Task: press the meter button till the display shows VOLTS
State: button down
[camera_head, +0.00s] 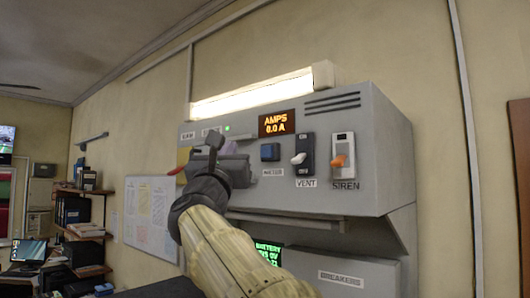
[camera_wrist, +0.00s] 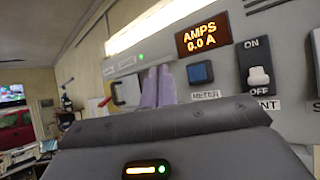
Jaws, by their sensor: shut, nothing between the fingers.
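The meter button (camera_head: 270,152) is a blue square on the grey console face, above a METER label; it also shows in the wrist view (camera_wrist: 200,73). The display (camera_head: 276,123) above it reads AMPS 0.0 A in orange, and the wrist view shows the same reading (camera_wrist: 203,37). My gripper (camera_head: 238,147) is in front of the console, left of the button in the picture. Its pale purple fingers (camera_wrist: 160,87) are together and empty, pointing at the panel. They appear apart from the button; their distance to the panel is hard to tell.
A red handle (camera_wrist: 104,101) is to the left. A ledge (camera_head: 290,222) juts out below, above a green battery screen (camera_head: 268,255).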

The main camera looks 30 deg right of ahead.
send_near(262, 147)
notch_tip(262, 147, up, 3)
jog(key=w, duration=0.3)
jog(key=shift+w+d+r, duration=0.1)
jog(key=shift+d+r, duration=0.05)
jog(key=shift+d, duration=0.25)
jog(key=shift+w+d+r, duration=0.1)
jog(key=shift+d+r, duration=0.1)
jog(key=shift+d, duration=0.25)
jog(key=shift+d, duration=0.1)
dwell(1.2)
jog(key=shift+w+d+b, duration=0.1)
jog(key=shift+d+b, duration=0.2)
jog(key=shift+b, duration=0.05)
jog(key=shift+w+d, duration=0.1)
jog(key=shift+d, duration=0.3)
dwell(0.8)
jog(key=shift+a+b, duration=0.15)
jog(key=shift+b, duration=0.15)
jog(key=shift+s+a, duration=0.25)
jog(key=shift+a, duration=0.4)
